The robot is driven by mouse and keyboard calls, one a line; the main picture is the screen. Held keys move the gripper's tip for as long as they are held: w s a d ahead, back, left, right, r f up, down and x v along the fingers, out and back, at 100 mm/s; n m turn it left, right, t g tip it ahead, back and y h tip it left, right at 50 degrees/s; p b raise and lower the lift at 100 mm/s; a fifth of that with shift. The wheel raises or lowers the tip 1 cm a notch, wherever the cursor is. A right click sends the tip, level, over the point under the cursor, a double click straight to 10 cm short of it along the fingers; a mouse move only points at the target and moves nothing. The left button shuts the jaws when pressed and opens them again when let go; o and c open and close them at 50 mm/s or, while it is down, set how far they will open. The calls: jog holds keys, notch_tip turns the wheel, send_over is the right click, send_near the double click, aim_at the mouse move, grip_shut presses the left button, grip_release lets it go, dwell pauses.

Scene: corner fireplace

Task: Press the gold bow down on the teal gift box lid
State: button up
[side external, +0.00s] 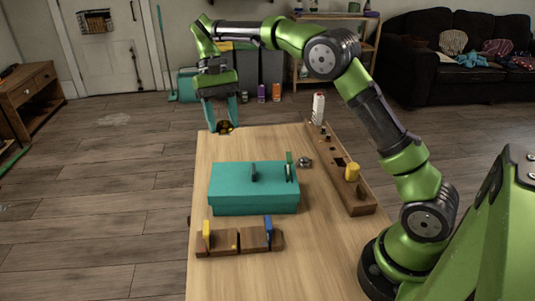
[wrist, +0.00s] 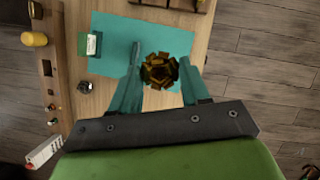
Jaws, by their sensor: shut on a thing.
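The gold bow (side external: 225,128) is dark gold and many-looped. My gripper (side external: 222,112) has teal fingers pointing down and is shut on it. The wrist view shows the bow (wrist: 160,71) between the two fingertips (wrist: 160,80). The teal gift box (side external: 254,200) stands on the wooden table with its lid on. My gripper and the bow are in the air beyond the box's far side. In the wrist view the bow overlaps the lid (wrist: 110,28), but it is held above and apart from it. A dark upright piece (side external: 254,172) stands on the lid's middle.
A green-and-white block (side external: 289,168) stands at the lid's right end. A small metallic item (side external: 305,162) lies beside the box. A long wooden rack (side external: 345,185) with a yellow cylinder (side external: 352,172) runs along the right. A wooden block holder (side external: 240,241) sits in front.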

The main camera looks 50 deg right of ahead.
jog(key=shift+s+d+f, duration=0.1)
jog(key=shift+f, duration=6.4)
jog(key=shift+f, duration=0.5)
jog(key=o, duration=0.9)
jog(key=v, duration=1.2)
notch_tip(320, 180, up, 3)
jog(key=n+t, duration=0.1)
jog(key=t, duration=0.4)
send_over(231, 178)
jog(key=s+d, duration=0.2)
jog(key=s, duration=0.4)
jog(key=s+a+t, duration=0.1)
jog(key=s+t, duration=0.1)
jog(key=s, duration=0.3)
jog(key=s+a+r+t, duration=0.1)
jog(key=s+t, duration=0.1)
jog(key=s, duration=0.3)
jog(key=s+a+r+t, duration=0.1)
jog(key=s+t, duration=0.1)
jog(key=s, duration=0.3)
jog(key=shift+s+r+n, duration=0.15)
jog(key=shift+s+n, duration=0.05)
jog(key=shift+n, duration=0.1)
